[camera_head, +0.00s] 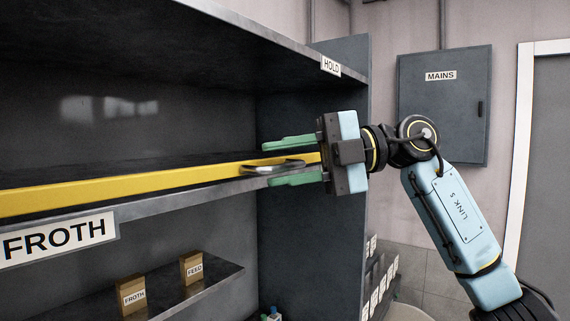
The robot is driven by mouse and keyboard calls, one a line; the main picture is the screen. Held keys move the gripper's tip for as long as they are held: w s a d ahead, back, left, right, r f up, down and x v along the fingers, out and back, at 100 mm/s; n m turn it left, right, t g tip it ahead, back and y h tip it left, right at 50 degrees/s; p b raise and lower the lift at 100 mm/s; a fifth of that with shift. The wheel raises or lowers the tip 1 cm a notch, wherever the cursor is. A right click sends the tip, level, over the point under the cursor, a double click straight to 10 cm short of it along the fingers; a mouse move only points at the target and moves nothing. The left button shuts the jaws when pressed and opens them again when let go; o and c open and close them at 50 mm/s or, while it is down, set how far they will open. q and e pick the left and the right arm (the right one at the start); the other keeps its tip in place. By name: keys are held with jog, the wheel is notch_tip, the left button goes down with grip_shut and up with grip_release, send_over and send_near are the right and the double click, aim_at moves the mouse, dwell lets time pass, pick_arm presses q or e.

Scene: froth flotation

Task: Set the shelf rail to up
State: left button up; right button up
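The yellow shelf rail (120,184) runs along the front edge of the middle shelf, just above the grey edge that bears the FROTH label (60,240). A silver loop-shaped handle (262,170) sits near the rail's right end. My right gripper (266,163) reaches in from the right, with one green finger above the rail and handle and one below. The fingers stand apart, with visible gaps to the rail, so the gripper is open around it. The gripper body hides the far right end of the rail. My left gripper is not in view.
An upper shelf with a HOLD label (331,66) overhangs the rail. A dark side panel (310,235) stands behind my gripper. Two small boxes, FROTH (131,295) and FEED (192,268), stand on the lower shelf. A MAINS cabinet (440,105) hangs on the right wall.

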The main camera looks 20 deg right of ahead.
jog(key=shift+f, duration=0.1)
jog(key=shift+d, duration=0.25)
jog(key=b+v, duration=0.2)
jog(key=v, duration=1.1)
